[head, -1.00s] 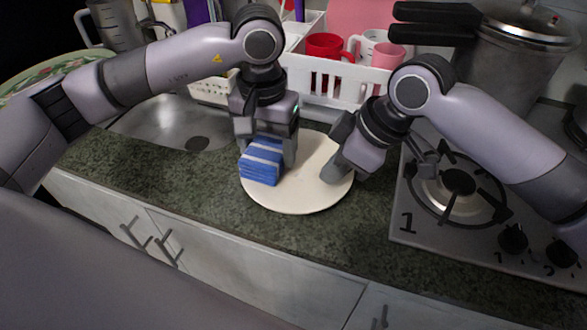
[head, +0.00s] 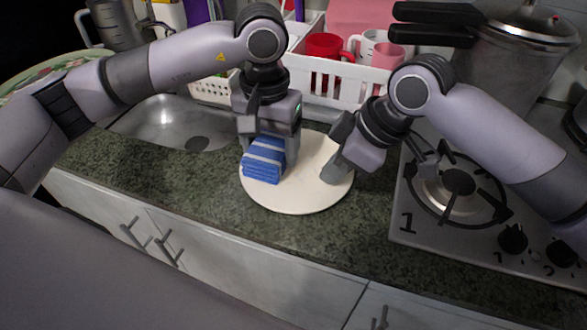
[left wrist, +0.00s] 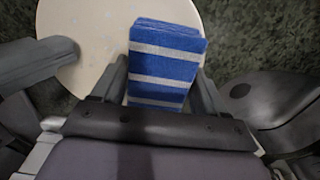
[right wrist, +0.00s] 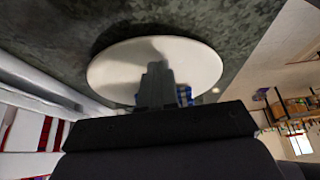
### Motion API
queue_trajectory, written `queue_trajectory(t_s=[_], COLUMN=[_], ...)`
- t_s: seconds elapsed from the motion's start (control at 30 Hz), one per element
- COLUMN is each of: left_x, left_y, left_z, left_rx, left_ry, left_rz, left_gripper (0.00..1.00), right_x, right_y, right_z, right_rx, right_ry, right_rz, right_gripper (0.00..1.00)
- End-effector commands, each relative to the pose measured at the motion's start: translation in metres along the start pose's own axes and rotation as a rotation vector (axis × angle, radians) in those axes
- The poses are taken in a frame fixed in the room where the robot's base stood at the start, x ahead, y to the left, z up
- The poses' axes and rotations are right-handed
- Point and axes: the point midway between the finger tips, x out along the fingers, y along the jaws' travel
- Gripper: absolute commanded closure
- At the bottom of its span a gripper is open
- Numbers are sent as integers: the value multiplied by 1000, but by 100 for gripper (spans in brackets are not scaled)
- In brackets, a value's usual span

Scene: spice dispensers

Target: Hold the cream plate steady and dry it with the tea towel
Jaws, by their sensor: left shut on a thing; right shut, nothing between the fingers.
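The cream plate (head: 300,198) lies flat on the dark green counter; it also shows in the left wrist view (left wrist: 95,25) and the right wrist view (right wrist: 115,70). My left gripper (head: 270,150) is shut on the folded blue tea towel with white stripes (head: 263,162), over the left part of the plate. The towel appears to rest on the plate; in the left wrist view the towel (left wrist: 165,60) sits between the fingers. My right gripper (head: 333,172) is shut and empty, its tips at the plate's right side. Whether they press on it is hard to tell.
A white dish rack (head: 335,82) with red and pink mugs stands behind the plate. A gas hob (head: 425,225) with a large pot (head: 510,70) is to the right. A metal sink (head: 165,120) is at the left. The counter's front edge is close to the plate.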

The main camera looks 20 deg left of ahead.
Motion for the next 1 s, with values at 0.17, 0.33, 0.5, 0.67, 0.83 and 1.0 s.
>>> queue_trajectory(t_s=[0.17, 0.33, 0.5, 0.67, 0.83, 1.0], left_x=[0, 0, 1, 2, 2, 2], left_y=[0, 0, 1, 1, 1, 2], left_z=[6, 15, 29, 39, 40, 28], left_rx=[0, 1, 1, 1, -1, -1], left_ry=[-1, -1, -1, 0, -1, -2], left_rz=[1, 1, 1, 1, 0, 1], left_gripper=[51, 51, 51, 51, 51, 51], right_x=[0, 0, 0, 0, 0, 0], right_y=[0, 0, 0, 0, 0, 0], right_z=[0, 0, 0, 0, 0, 0], right_rx=[0, 0, 0, 0, 0, 0], right_ry=[-1, -1, -1, -1, -1, -1], right_rz=[0, 0, 0, 0, -1, -1], right_gripper=[100, 100, 100, 100, 100, 100])
